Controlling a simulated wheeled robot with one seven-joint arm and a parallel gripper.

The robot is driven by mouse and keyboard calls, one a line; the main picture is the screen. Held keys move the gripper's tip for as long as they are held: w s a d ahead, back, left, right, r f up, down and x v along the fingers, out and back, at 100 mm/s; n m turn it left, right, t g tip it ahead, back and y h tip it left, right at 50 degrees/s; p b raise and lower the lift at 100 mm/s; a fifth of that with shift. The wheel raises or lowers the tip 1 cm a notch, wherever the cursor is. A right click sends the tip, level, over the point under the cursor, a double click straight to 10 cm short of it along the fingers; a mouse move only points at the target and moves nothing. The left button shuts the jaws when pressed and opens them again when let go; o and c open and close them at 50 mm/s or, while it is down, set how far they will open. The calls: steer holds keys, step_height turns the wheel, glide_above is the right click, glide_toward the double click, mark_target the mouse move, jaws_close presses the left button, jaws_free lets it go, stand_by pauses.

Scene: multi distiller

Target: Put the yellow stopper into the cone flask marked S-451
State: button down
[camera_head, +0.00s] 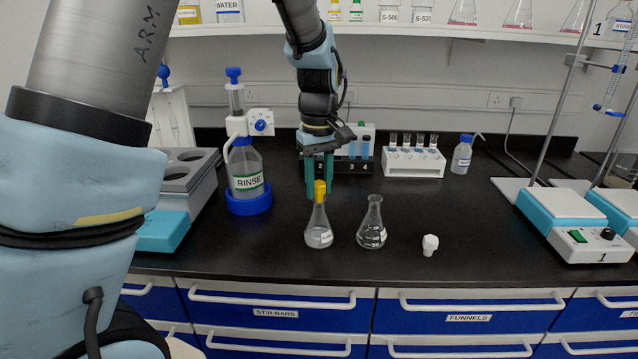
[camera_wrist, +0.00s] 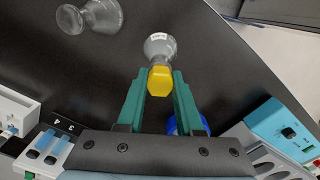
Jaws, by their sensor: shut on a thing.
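The yellow stopper (camera_head: 320,191) is between the green fingers of my gripper (camera_head: 319,187), which is shut on it. It also shows between the fingertips in the wrist view (camera_wrist: 159,81). The stopper is upright at the mouth of the left cone flask (camera_head: 318,230). I cannot tell how deep it sits in the neck. This flask also shows beyond the stopper in the wrist view (camera_wrist: 160,45); its small label is too small to read. A second, open cone flask (camera_head: 372,228) stands to its right, its label also unreadable.
A white stopper-like piece (camera_head: 429,245) lies to the right of the flasks. The RINSE bottle (camera_head: 244,170) with a blue base stands to the left. Tube racks (camera_head: 414,162) stand behind, and a hotplate stirrer (camera_head: 590,240) is at right. The front bench is otherwise clear.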

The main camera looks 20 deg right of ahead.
steer(key=shift+f, duration=0.2)
steer(key=shift+c, duration=2.4)
jaws_free()
step_height(320, 180, up, 11)
steer(key=b, duration=0.2)
steer(key=shift+f, duration=0.1)
steer(key=w+a+f, duration=0.1)
steer(key=a+f, duration=0.2)
steer(key=a, duration=0.5)
steer(key=w+a+f, duration=0.2)
steer(key=a+f, duration=0.1)
steer(key=a, duration=0.5)
steer(key=s+a+f+m, duration=0.1)
steer(key=s+a+f, duration=0.2)
steer(key=a, duration=0.4)
steer(key=s+a+f+m+t, duration=0.1)
steer(key=s+a+f, duration=0.2)
steer(key=a, duration=0.4)
steer(key=shift+s+f+t, duration=0.3)
steer(key=shift+s+f, duration=0.1)
steer(key=shift+s, duration=0.05)
